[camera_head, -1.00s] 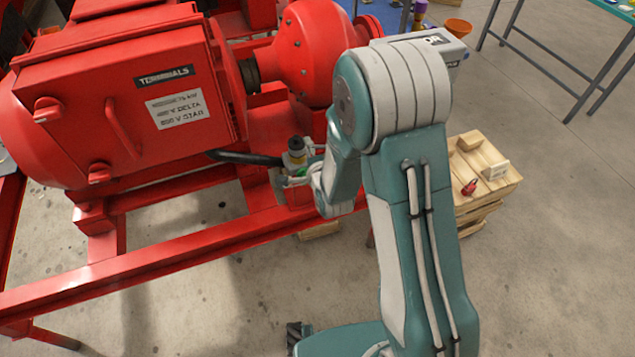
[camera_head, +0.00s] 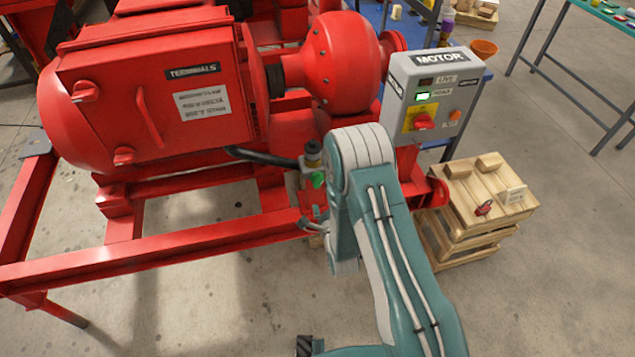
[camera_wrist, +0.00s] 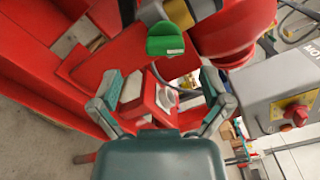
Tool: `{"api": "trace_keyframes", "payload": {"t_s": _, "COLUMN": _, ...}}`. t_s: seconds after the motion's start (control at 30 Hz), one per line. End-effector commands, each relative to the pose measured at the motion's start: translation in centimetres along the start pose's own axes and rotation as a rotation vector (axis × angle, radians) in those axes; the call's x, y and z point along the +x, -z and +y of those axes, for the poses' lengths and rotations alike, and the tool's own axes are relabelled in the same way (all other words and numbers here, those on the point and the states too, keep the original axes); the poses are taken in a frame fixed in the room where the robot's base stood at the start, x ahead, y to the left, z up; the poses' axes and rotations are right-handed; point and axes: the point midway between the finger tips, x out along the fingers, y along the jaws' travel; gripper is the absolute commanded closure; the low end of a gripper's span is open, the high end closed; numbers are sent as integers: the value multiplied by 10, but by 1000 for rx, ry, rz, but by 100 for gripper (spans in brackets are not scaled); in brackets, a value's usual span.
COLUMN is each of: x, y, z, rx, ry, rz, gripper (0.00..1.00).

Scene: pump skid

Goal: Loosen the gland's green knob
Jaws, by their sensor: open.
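The gland's green knob (camera_head: 318,180) sits low on the gland (camera_head: 312,156), at the end of the black cable by the red motor. In the wrist view the green knob (camera_wrist: 165,40) is near the top centre, beyond the fingertips and apart from them. My gripper (camera_wrist: 160,88) is open, with one finger at each side and nothing held between them. In the head view my gripper (camera_head: 314,225) is partly hidden by my arm, below the knob and close to the red frame rail.
The red motor terminal box (camera_head: 150,95) stands left. A grey MOTOR switch box (camera_head: 428,95) with a red switch stands right of the gland. A wooden crate (camera_head: 475,205) holds a red item. The red rail (camera_head: 170,238) runs just beside my gripper.

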Motion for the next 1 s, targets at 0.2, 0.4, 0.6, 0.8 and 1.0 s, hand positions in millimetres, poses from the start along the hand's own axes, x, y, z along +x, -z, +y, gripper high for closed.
{"api": "trace_keyframes", "payload": {"t_s": 0.2, "x": 39, "y": 1, "z": -2, "rx": 1, "ry": 3, "rz": -1, "gripper": 3}}
{"api": "trace_keyframes", "payload": {"t_s": 0.4, "x": 60, "y": 0, "z": -1, "rx": -1, "ry": 1, "rz": 0, "gripper": 3}}
{"api": "trace_keyframes", "payload": {"t_s": 0.6, "x": 63, "y": 0, "z": 0, "rx": -1, "ry": -1, "rz": 1, "gripper": 3}}
{"api": "trace_keyframes", "payload": {"t_s": 0.8, "x": 62, "y": 1, "z": -1, "rx": 0, "ry": 0, "rz": 1, "gripper": 43}}
{"api": "trace_keyframes", "payload": {"t_s": 1.0, "x": 62, "y": 1, "z": 0, "rx": 0, "ry": -2, "rz": 2, "gripper": 85}}
